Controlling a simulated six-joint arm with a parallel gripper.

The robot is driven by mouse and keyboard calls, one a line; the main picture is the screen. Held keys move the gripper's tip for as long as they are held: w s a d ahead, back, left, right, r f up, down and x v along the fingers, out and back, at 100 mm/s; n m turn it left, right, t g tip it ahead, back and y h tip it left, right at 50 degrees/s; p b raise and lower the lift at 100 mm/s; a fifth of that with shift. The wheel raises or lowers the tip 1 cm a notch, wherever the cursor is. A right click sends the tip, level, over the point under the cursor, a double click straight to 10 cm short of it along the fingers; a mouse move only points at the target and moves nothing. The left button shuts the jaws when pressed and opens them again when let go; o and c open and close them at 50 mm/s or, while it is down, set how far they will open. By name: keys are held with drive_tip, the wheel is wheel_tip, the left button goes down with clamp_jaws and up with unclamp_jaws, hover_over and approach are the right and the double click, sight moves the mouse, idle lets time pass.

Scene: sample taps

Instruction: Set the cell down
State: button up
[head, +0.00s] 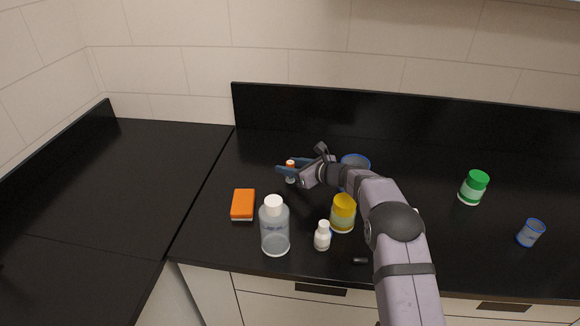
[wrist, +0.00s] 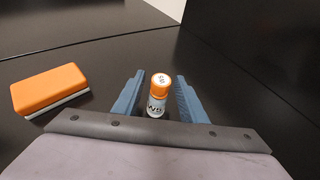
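The cell is a small white vial with an orange cap, standing upright on the black counter, as far as I can tell. It shows in the wrist view (wrist: 158,96) with dark lettering on its side and a mark on its cap. In the head view the cell (head: 291,179) is partly hidden by a finger. My gripper (wrist: 159,98) has its two blue fingers on either side of the cell, with a narrow gap showing on each side. In the head view my gripper (head: 287,167) reaches in from the right, low over the counter.
An orange sponge-like block (head: 243,204) lies left of the cell. A clear bottle (head: 275,231), a small white bottle (head: 322,239) and a yellow-lidded jar (head: 343,213) stand nearer the front. A blue-rimmed container (head: 356,161) stands behind my arm. A green-capped jar (head: 474,188) and a blue-rimmed cup (head: 530,234) are right.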

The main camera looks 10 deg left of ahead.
drive_tip(key=shift+r, duration=0.1)
drive_tip(key=shift+r+p, duration=0.15)
drive_tip(key=shift+p, duration=0.2)
drive_tip(key=shift+s+d+r+b, duration=0.1)
drive_tip(key=shift+s+d+b, duration=0.2)
drive_tip(key=shift+d+b, duration=0.15)
drive_tip(key=b+v, duration=0.3)
drive_tip(key=v, duration=0.8)
drive_tip(key=shift+a, duration=0.1)
